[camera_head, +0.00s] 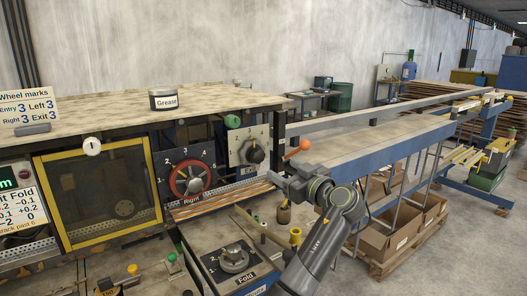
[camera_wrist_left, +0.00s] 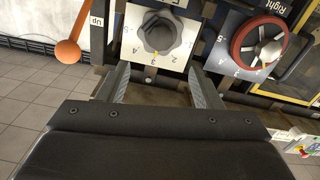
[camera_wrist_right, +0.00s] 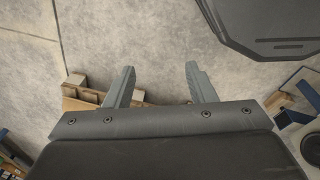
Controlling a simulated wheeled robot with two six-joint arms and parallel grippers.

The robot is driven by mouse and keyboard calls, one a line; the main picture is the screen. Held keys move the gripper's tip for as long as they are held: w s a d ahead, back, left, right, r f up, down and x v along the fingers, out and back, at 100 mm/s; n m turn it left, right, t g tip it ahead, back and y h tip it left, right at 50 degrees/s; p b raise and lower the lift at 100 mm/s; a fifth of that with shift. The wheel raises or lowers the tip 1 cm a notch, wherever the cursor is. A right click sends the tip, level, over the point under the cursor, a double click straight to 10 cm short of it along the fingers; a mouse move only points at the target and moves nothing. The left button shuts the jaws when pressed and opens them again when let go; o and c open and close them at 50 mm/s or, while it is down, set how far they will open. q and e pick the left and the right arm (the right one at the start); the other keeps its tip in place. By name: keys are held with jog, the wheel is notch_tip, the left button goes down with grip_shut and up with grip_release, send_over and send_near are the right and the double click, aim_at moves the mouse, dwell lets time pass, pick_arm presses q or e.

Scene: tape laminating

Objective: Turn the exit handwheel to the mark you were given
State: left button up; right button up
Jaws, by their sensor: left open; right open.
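The exit handwheel is a dark lobed knob (camera_head: 253,153) on a pale numbered plate (camera_head: 239,136) at the end of the machine. The left wrist view shows the exit handwheel (camera_wrist_left: 158,32) upside down, just beyond the fingertips and not between them. My left gripper (camera_wrist_left: 158,72) is open and empty, facing the plate. In the head view my left gripper (camera_head: 279,181) is low and right of the knob. The wheel marks sign (camera_head: 28,108) reads Exit 3. My right gripper (camera_wrist_right: 160,68) is open and empty above the floor.
The red right handwheel (camera_head: 191,180) is left of the exit plate. An orange ball lever (camera_head: 298,147) stands close to my left gripper. The fold knob (camera_head: 235,258) is below. A grease tin (camera_head: 163,99) sits on top. Cardboard boxes (camera_head: 386,238) lie beneath the conveyor.

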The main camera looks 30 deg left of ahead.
aim_at(260, 157)
pick_arm(q)
jog(key=p+x, duration=0.4)
jog(key=x, duration=0.6)
jog(key=shift+r, duration=0.1)
jog(key=shift+w+a+f, duration=0.2)
jog(key=shift+a, duration=0.25)
pick_arm(e)
jog(key=r, duration=0.1)
jog(key=a+r, duration=0.1)
jog(key=r, duration=0.3)
jog(key=shift+w+a, duration=0.1)
jog(key=shift+a, duration=0.2)
pick_arm(q)
jog(key=shift+d, duration=0.1)
jog(key=shift+c, duration=1)
jog(key=c, duration=0.8)
pick_arm(e)
jog(key=shift+d, duration=0.25)
